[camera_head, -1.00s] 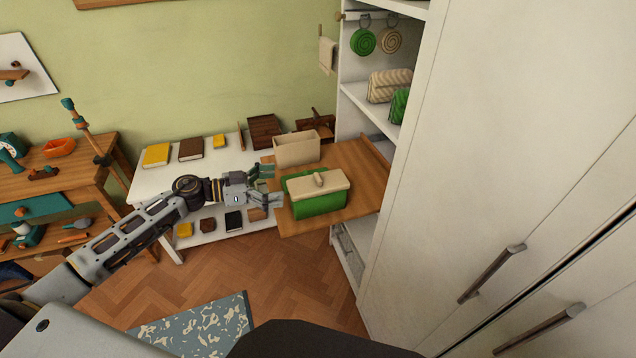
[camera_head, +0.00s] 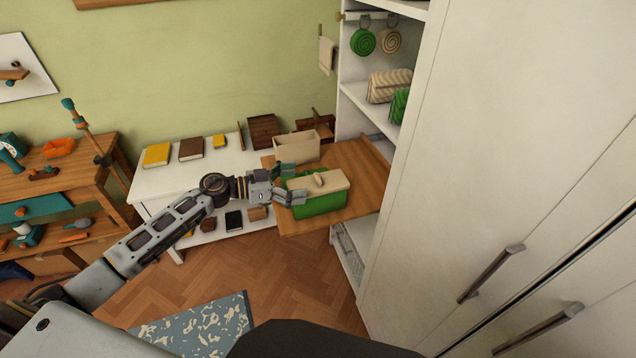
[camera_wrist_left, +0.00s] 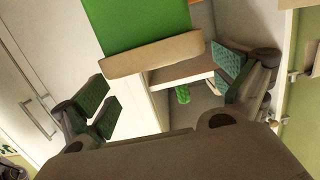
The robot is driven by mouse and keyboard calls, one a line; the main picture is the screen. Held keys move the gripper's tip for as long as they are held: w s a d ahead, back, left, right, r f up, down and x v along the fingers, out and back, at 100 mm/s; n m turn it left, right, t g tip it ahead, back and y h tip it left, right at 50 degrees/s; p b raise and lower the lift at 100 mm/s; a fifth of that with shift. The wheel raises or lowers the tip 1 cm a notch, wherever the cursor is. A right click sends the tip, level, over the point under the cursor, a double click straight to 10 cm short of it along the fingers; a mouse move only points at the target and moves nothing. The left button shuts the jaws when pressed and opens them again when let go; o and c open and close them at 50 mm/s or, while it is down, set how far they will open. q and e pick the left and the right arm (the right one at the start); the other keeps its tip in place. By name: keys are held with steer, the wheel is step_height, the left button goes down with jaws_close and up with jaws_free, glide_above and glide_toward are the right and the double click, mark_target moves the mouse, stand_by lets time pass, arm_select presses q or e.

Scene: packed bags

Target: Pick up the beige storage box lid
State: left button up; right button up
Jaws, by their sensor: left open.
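The beige lid (camera_head: 331,183), with a small handle on top, rests on a green box (camera_head: 325,203) on a wooden shelf board (camera_head: 365,200). My left gripper (camera_head: 294,184) is open at the lid's left end, with nothing held. In the left wrist view, the open fingers (camera_wrist_left: 165,92) have green pads on either side. The lid's beige edge (camera_wrist_left: 155,55) and the green box (camera_wrist_left: 145,20) appear ahead, between and beyond the fingers. Contact with the lid cannot be told. My right gripper is out of view.
A white low table (camera_head: 150,185) with books is at the left. The tall white cabinet (camera_head: 450,150) bounds the right side.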

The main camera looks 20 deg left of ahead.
mark_target(315, 177)
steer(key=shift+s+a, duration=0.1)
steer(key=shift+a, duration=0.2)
arm_select(q)
steer(key=shift+w+d, duration=0.1)
steer(key=shift+w+d+r, duration=0.1)
steer(key=shift+w+d, duration=0.2)
steer(key=shift+d, duration=0.1)
steer(key=shift+w+d+r, duration=0.1)
steer(key=shift+w+d, duration=0.6)
steer(key=shift+d, duration=0.25)
steer(key=shift+x, duration=0.85)
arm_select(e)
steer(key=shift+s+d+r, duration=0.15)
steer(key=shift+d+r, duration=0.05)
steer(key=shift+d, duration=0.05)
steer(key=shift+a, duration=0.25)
